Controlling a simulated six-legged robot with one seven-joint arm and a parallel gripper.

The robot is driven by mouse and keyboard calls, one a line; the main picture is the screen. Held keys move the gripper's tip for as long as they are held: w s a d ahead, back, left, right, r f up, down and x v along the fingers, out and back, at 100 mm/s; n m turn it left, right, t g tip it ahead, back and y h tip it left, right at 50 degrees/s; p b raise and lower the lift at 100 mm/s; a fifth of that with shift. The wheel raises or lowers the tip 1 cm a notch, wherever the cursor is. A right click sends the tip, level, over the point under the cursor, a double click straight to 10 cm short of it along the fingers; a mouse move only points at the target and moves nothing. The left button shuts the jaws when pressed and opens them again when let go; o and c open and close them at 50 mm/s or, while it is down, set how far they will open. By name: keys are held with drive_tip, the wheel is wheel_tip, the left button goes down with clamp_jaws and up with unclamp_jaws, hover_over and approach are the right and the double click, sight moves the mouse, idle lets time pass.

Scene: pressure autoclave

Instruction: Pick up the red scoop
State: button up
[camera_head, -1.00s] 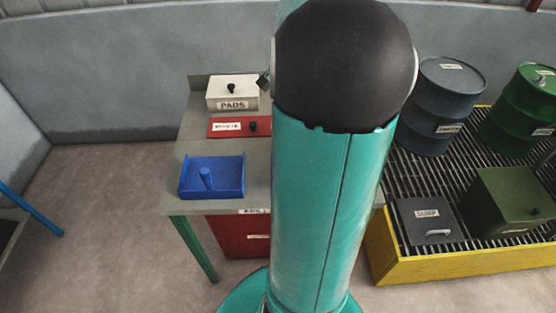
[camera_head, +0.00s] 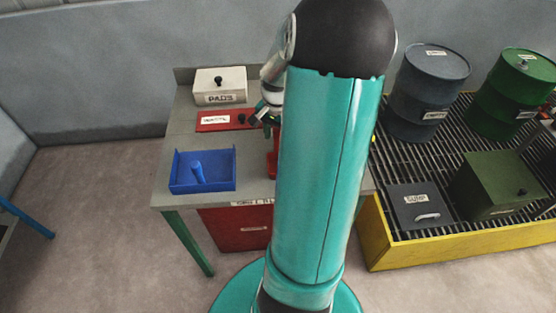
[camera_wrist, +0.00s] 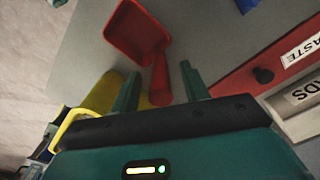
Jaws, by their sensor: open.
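The red scoop (camera_wrist: 132,32) lies on the grey bench top in the wrist view, with its pan away from me and its handle pointing toward my gripper. My gripper (camera_wrist: 160,72) is open, and the handle's end appears between its two fingers in the picture. I cannot tell how far above the handle the fingers are. In the head view my gripper (camera_head: 265,115) is over the bench, and a strip of the red scoop (camera_head: 272,164) shows beside my arm, which hides the rest.
A blue scoop-like tray (camera_head: 182,184) stands on the bench's left. Behind are a red waste box (camera_head: 213,121) and a white PADS box (camera_head: 220,86). A yellow object (camera_wrist: 103,95) lies near the left finger. Drums stand on a yellow-edged grate (camera_head: 440,247) at right.

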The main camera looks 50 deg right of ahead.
clamp_jaws()
idle(0.4)
